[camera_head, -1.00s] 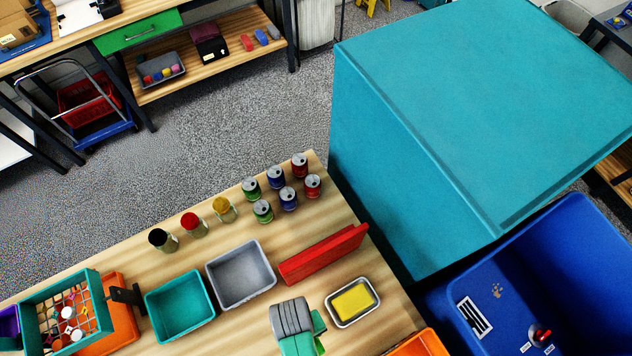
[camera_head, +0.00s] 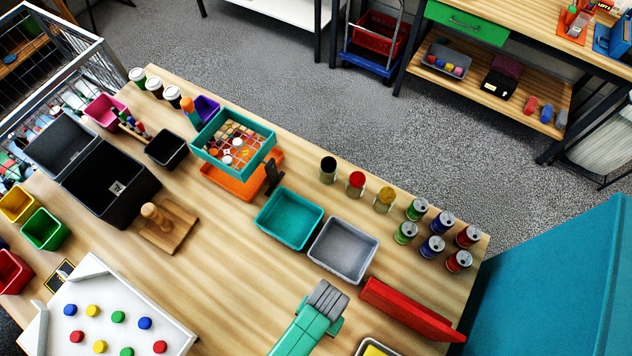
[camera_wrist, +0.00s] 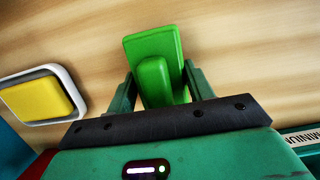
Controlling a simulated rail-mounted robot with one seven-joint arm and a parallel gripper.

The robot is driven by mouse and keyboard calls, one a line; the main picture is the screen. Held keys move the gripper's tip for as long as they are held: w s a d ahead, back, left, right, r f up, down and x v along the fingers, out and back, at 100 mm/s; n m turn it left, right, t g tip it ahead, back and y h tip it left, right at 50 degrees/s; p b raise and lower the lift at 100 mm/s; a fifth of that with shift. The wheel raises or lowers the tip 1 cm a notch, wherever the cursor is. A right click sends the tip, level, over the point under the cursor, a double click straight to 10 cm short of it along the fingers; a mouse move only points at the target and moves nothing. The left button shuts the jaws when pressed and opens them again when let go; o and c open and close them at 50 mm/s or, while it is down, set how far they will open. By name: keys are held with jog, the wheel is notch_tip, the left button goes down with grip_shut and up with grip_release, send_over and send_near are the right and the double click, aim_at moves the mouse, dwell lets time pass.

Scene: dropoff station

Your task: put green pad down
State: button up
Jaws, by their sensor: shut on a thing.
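The green pad (camera_wrist: 153,62) is a bright green block with a raised grip, seen in the wrist view between my fingers. My gripper (camera_wrist: 158,85) is shut on the grip, with a finger on either side. The pad is over the wooden table; I cannot tell whether it touches the top. In the head view my teal arm and gripper (camera_head: 318,308) are over the front of the table, and the pad is hidden there.
A yellow pad (camera_wrist: 38,99) sits in a white-rimmed tray (camera_wrist: 72,82) beside my gripper. Bare wood (camera_head: 225,270) lies left of my arm.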

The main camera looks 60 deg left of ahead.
jog(key=shift+f, duration=0.5)
jog(key=o, duration=1)
jog(key=shift+c, duration=0.2)
jog(key=o, duration=0.3)
jog(key=shift+s+a, duration=0.1)
jog(key=shift+s, duration=0.05)
jog(key=shift+f, duration=0.1)
jog(key=p+v, duration=0.1)
jog(key=v, duration=1.2)
jog(key=shift+r, duration=0.3)
